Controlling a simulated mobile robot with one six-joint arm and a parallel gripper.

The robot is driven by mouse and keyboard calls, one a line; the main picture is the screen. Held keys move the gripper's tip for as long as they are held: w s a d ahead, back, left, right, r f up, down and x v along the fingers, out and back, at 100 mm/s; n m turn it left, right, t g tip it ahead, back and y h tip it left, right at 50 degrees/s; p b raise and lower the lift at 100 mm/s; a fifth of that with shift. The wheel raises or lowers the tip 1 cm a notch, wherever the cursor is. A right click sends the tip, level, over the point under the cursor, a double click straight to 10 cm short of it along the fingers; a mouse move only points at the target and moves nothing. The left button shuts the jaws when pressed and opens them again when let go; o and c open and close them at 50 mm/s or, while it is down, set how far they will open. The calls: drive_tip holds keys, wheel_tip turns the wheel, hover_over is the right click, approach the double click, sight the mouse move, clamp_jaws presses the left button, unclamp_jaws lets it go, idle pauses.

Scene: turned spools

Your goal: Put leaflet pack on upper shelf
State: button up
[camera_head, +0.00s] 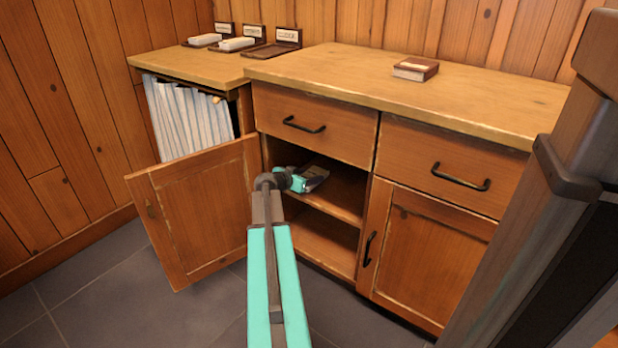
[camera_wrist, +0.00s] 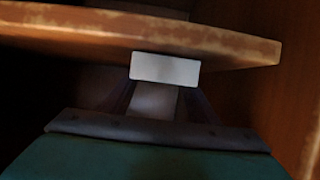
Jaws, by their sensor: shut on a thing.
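My gripper (camera_head: 312,179) reaches into the open left cabinet and is shut on the leaflet pack. The pack shows in the wrist view as a small white block (camera_wrist: 165,69) between the dark fingers; in the head view it is hard to tell from the fingertips. The upper shelf (camera_head: 340,204) is a wooden board inside the cabinet, and my gripper appears over it there. In the wrist view a worn wooden board edge (camera_wrist: 225,47) runs just behind the pack; I cannot tell whether they touch.
The cabinet door (camera_head: 205,215) stands open to the left. A drawer (camera_head: 315,126) is closed above the opening. A curtain (camera_head: 188,118) hangs at left.

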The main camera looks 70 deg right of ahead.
drive_tip(key=o, duration=1.1)
drive_tip(key=shift+o, duration=0.2)
drive_tip(key=shift+r, duration=0.1)
drive_tip(key=p+v, duration=0.3)
drive_tip(key=v, duration=0.9)
